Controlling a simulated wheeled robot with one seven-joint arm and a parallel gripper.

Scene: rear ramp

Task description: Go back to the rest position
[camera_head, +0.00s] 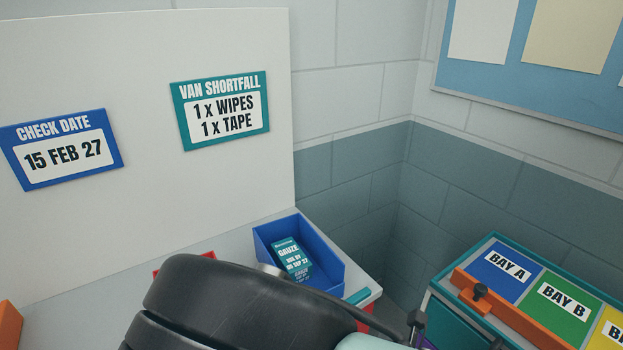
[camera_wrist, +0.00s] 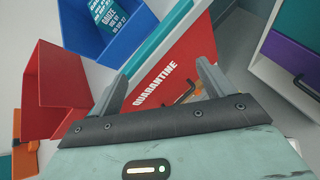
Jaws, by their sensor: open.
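My gripper (camera_wrist: 163,82) is open and empty in the wrist view. Its two grey fingers stand apart over a red front marked QUARANTINE (camera_wrist: 190,55), which has a dark handle. I cannot tell whether the fingers touch it. In the head view my dark arm covers the lower middle, and the gripper's fingers cannot be made out there.
A blue bin (camera_head: 280,229) holds a teal GAUZE box (camera_head: 291,258). A red bin (camera_wrist: 60,88) stands beside it. Signs for VAN SHORTFALL (camera_head: 221,110) and CHECK DATE (camera_head: 62,150) are on the white panel. A case with BAY A (camera_head: 507,270) and BAY B lids stands right.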

